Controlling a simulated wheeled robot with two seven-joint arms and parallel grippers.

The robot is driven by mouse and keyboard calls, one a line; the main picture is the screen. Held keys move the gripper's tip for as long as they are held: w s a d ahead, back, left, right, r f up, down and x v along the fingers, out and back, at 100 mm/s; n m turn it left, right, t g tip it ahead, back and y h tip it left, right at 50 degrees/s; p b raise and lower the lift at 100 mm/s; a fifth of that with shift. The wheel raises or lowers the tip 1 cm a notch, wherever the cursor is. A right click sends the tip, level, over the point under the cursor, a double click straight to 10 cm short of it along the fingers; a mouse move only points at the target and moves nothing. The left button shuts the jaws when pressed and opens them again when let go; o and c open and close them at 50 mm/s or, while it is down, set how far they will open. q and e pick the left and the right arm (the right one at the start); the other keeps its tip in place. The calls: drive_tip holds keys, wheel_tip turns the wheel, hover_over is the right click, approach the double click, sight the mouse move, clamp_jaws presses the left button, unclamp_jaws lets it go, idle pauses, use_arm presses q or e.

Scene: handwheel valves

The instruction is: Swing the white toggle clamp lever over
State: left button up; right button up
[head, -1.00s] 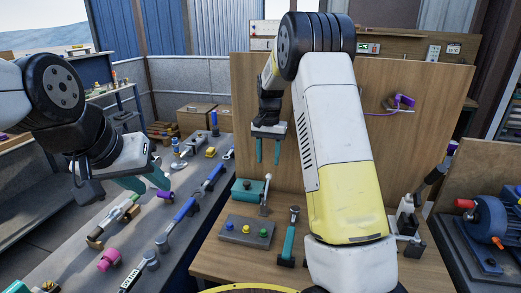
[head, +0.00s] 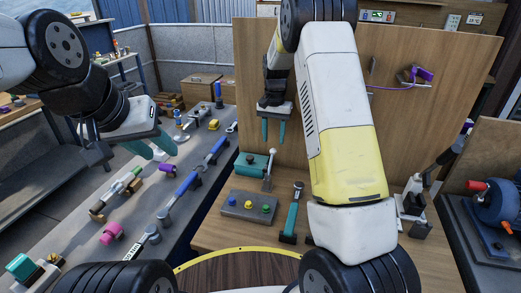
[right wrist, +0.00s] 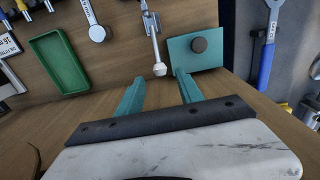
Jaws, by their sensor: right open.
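A pale, ball-ended lever (head: 269,168), which looks like the white toggle clamp lever, stands upright beside a teal block (head: 252,164) on the wooden bench. In the right wrist view the lever's ball end (right wrist: 159,69) lies just beyond the gap between the fingers, and the teal block (right wrist: 185,58) is to its right. My right gripper (head: 273,140) points down, open and empty, just above and behind the lever in the head view; whether it touches cannot be told. It also shows in the right wrist view (right wrist: 160,90). My left gripper (head: 158,150) looks open and empty over the grey table.
A button panel (head: 249,206) and a teal-handled lever (head: 292,215) are near the bench front. A wooden back panel (head: 430,130) rises behind. In the right wrist view a green tray (right wrist: 60,62) is left.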

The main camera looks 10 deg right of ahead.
sight(273, 149)
drive_tip(key=shift+f, duration=2.6)
drive_tip(key=shift+f, duration=0.1)
drive_tip(key=shift+c, duration=0.2)
drive_tip(key=c, duration=0.9)
